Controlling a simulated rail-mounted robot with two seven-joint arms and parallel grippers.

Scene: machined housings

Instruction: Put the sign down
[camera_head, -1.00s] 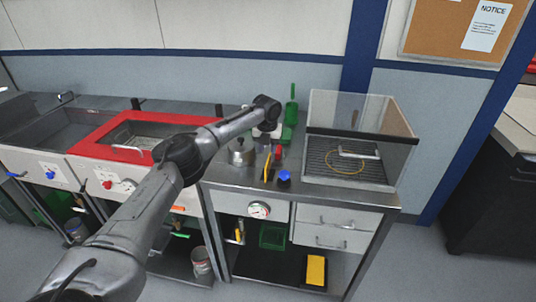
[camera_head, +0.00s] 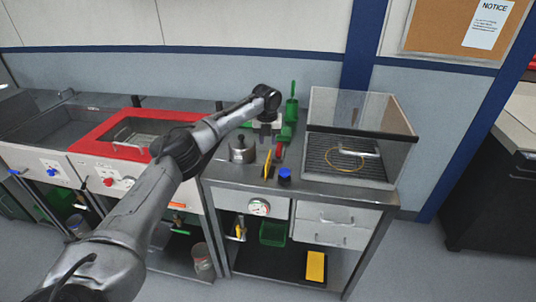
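A thin yellow panel (camera_head: 267,165) stands upright, seen nearly edge-on, on the metal counter (camera_head: 320,190); it may be the sign, but no marking on it is readable. My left arm comes in from the left, and its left gripper (camera_head: 267,138) points down over the counter, just above and behind the yellow panel. The fingers are small and dark, so I cannot tell whether they are open or touch anything. My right gripper is out of view.
A red round item (camera_head: 280,151) and a blue-topped item (camera_head: 285,176) stand close by. A metal kettle (camera_head: 242,150) is left of the gripper. A clear-walled box (camera_head: 360,120) stands right, a red-rimmed sink (camera_head: 92,140) left. The counter's front strip is mostly clear.

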